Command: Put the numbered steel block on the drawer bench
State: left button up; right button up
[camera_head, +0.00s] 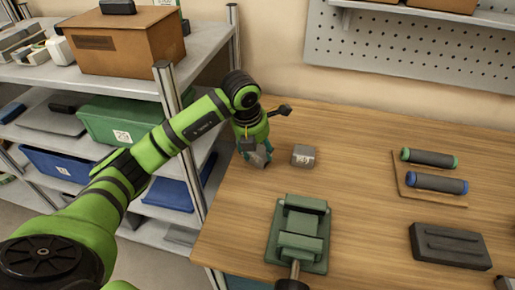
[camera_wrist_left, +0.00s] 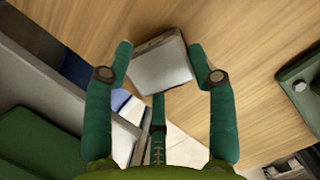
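The numbered steel block (camera_head: 303,155), a small grey block with a pale mark on its front, rests on a wooden-topped bench (camera_head: 350,130). My left gripper (camera_head: 260,160) is over the bench's left end, just left of the block in the head view, with a visible gap there. In the left wrist view, the teal fingers of my left gripper (camera_wrist_left: 160,55) are spread, and the grey block (camera_wrist_left: 160,68) shows between the fingertips. I cannot tell whether they touch it. No drawers show clearly on this bench. My right gripper is in neither view.
A green vise (camera_head: 300,235) stands in front of the block. Metal shelving (camera_head: 200,50) with bins adjoins the bench's left side. The bench's middle back is clear.

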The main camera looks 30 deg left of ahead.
pick_arm(q)
jog(key=shift+o, duration=1.3)
jog(key=shift+r, duration=0.1)
jog(key=shift+r, duration=0.25)
jog(key=b+v, duration=0.1)
jog(key=v, duration=1)
jog(key=shift+r, duration=0.3)
jog(key=shift+s, duration=0.15)
